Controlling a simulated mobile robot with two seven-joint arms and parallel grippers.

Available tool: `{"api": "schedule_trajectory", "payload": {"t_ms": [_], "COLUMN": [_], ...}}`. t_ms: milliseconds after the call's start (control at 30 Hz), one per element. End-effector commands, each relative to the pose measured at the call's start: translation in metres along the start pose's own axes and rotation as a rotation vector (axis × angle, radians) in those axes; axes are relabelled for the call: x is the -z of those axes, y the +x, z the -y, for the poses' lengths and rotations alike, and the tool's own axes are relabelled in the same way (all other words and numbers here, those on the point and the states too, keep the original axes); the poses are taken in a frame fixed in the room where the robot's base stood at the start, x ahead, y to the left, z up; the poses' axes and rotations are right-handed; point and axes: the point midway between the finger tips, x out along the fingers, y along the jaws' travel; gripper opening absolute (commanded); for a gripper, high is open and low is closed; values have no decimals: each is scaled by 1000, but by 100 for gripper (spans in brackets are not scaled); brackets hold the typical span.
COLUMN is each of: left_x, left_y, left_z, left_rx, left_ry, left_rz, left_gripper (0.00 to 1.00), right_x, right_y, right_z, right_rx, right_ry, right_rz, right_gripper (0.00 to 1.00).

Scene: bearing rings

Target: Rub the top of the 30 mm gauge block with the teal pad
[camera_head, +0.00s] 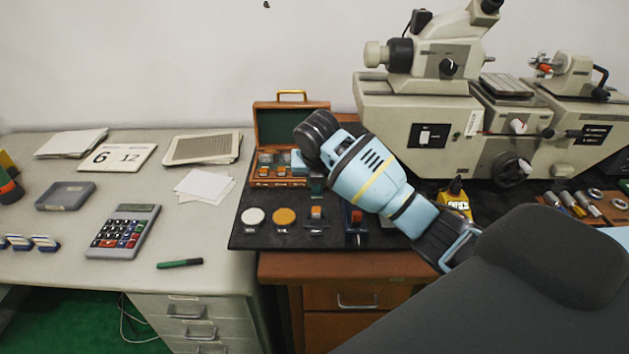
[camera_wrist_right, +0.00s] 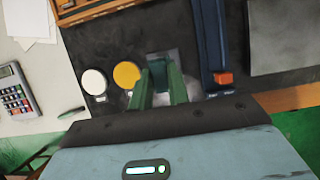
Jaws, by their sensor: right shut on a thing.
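My right gripper (camera_head: 317,188) reaches in from the right and points down over the dark mat. Its green fingers (camera_wrist_right: 163,88) are shut on a small grey-teal piece (camera_wrist_right: 157,66), which looks like the teal pad; the fingers hide most of it. Just below the fingertips, a small block with an orange face (camera_head: 316,212) stands on a grey plate (camera_head: 315,226). It may be the 30 mm gauge block, but its marking is too small to read. I cannot tell whether the held piece touches it. My left gripper is out of view.
A white disc (camera_head: 253,216) and an orange-yellow disc (camera_head: 284,216) lie left of the plate. A blue stand (camera_wrist_right: 208,40) is close on the right. An open wooden case (camera_head: 279,183) with several blocks stands behind. A large measuring machine (camera_head: 430,125) fills the back right.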

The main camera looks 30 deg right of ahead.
Motion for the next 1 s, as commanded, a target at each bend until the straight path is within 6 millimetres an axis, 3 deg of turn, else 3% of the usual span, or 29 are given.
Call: {"api": "schedule_trajectory", "payload": {"t_ms": [500,1000], "left_x": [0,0], "left_y": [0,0], "left_z": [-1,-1], "left_rx": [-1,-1], "left_ry": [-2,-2], "left_rz": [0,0], "left_gripper": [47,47], "right_x": [17,20], "right_y": [39,45], "right_z": [0,0], "right_rx": [0,0], "right_ry": [0,0], "right_rz": [-2,-1], "right_gripper": [0,0]}}
